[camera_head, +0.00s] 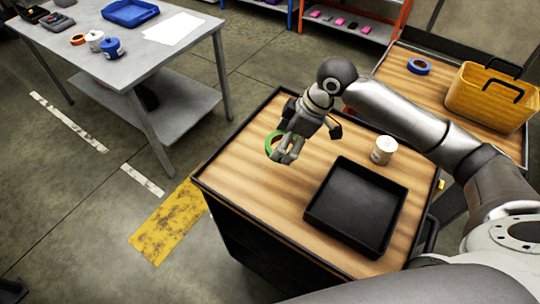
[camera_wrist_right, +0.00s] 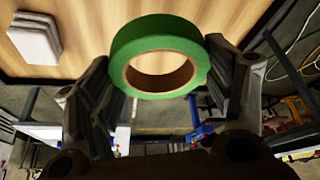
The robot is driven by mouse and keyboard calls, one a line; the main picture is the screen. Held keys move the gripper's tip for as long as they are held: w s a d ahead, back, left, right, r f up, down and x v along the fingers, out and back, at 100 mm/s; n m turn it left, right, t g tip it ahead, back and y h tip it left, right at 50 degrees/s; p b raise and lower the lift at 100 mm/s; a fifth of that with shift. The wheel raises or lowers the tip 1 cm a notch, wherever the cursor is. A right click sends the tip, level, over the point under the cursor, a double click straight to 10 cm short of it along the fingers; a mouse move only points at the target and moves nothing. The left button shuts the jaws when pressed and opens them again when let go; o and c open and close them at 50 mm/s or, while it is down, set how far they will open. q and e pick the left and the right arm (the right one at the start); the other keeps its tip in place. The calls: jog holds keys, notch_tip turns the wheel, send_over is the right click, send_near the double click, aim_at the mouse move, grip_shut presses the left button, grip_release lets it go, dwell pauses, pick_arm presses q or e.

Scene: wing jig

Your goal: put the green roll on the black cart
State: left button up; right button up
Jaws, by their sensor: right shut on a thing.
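The green roll (camera_head: 271,141) is a ring of tape at the left part of the black cart's wooden top (camera_head: 262,180). My right gripper (camera_head: 287,157) is over the cart top, its fingers pointing down and partly covering the roll. In the right wrist view the green roll (camera_wrist_right: 160,58) sits between the two fingers of my right gripper (camera_wrist_right: 160,85), which is shut on it. The wooden top shows behind the roll. I cannot tell whether the roll touches the cart top. My left gripper is not in view.
A black tray (camera_head: 350,205) and a pale can (camera_head: 383,150) stand on the cart's right half. The cart top's front left is clear. A grey table (camera_head: 150,55) stands at the back left. A yellow basket (camera_head: 490,98) and a blue roll (camera_head: 419,66) are on another wooden surface.

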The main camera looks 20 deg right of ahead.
aim_at(263, 167)
jog(key=a+f, duration=0.1)
jog(key=f, duration=0.1)
jog(key=w+a+f, duration=0.1)
jog(key=a+f, duration=0.1)
jog(key=shift+w+p, duration=0.1)
jog(key=shift+p, duration=0.25)
jog(key=shift+w+a+f, duration=0.2)
jog(key=shift+a+f, duration=0.1)
jog(key=shift+f, duration=0.25)
jog(key=f+p, duration=0.1)
jog(key=f, duration=0.2)
jog(key=shift+a, duration=0.2)
jog(key=shift+f, duration=0.25)
jog(key=o, duration=1)
jog(key=shift+f, duration=0.1)
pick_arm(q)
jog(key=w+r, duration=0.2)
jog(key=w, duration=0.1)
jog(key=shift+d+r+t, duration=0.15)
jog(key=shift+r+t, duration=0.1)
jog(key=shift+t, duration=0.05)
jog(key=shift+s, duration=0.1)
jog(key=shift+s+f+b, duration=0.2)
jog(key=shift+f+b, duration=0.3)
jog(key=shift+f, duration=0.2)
pick_arm(e)
jog(key=v, duration=1.2)
